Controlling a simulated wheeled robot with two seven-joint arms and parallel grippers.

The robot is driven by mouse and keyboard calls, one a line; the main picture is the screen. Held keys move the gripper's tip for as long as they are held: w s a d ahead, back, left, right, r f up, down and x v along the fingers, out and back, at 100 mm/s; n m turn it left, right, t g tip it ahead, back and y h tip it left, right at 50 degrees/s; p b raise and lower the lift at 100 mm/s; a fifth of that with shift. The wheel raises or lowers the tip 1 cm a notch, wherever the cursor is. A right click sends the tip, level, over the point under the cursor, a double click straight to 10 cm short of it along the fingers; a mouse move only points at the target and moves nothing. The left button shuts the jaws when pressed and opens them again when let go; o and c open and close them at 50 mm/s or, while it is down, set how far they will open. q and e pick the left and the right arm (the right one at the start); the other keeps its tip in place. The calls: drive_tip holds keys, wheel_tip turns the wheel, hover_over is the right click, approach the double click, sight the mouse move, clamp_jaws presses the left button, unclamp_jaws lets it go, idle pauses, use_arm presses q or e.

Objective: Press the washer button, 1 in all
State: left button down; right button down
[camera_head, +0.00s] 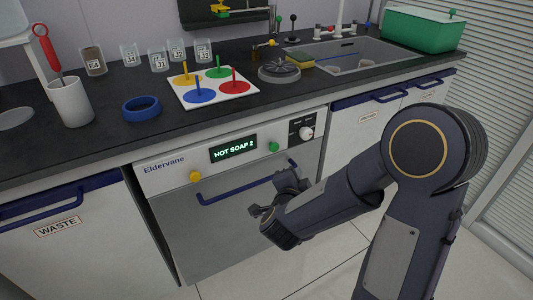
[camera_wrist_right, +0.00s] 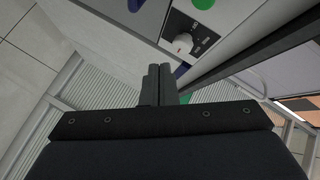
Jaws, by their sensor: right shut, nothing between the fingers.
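The washer (camera_head: 228,220) is a white front-loading unit under the counter with a lit display (camera_head: 233,148) reading "HOT SOAP 2". Its panel has a yellow button (camera_head: 195,176) at the left, a green button (camera_head: 273,147) right of the display, and a dial (camera_head: 306,133). My right gripper (camera_head: 284,184) is in front of the washer door, below the green button and near the blue handle (camera_head: 240,189). In the right wrist view its fingers (camera_wrist_right: 160,72) are shut and empty, with the dial (camera_wrist_right: 183,43) and green button (camera_wrist_right: 203,3) beyond. My left gripper is out of view.
The dark counter above holds a white board with coloured pegs (camera_head: 212,87), a blue ring (camera_head: 141,108), a white cup (camera_head: 70,101), glass jars and a sink (camera_head: 345,55). A waste drawer (camera_head: 60,228) is left of the washer. The floor in front is clear.

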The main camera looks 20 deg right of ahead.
drive_tip(key=shift+f, duration=0.1)
idle(0.3)
drive_tip(key=p, duration=0.1)
approach(277, 149)
drive_tip(key=shift+w+d+f, duration=0.3)
drive_tip(key=shift+w+d, duration=0.2)
drive_tip(key=shift+d, duration=0.3)
drive_tip(key=shift+w+d+f, duration=0.3)
drive_tip(key=shift+w+d, duration=0.25)
drive_tip(key=shift+d, duration=0.2)
drive_tip(key=shift+w+d+f, duration=0.3)
drive_tip(key=shift+w+d, duration=0.2)
drive_tip(key=shift+d, duration=0.3)
drive_tip(key=shift+w, duration=0.15)
drive_tip(key=shift+w, duration=0.3)
drive_tip(key=shift+w+a, duration=0.1)
drive_tip(key=shift+w, duration=0.7)
idle(0.9)
idle(0.4)
drive_tip(key=shift+s, duration=1.25)
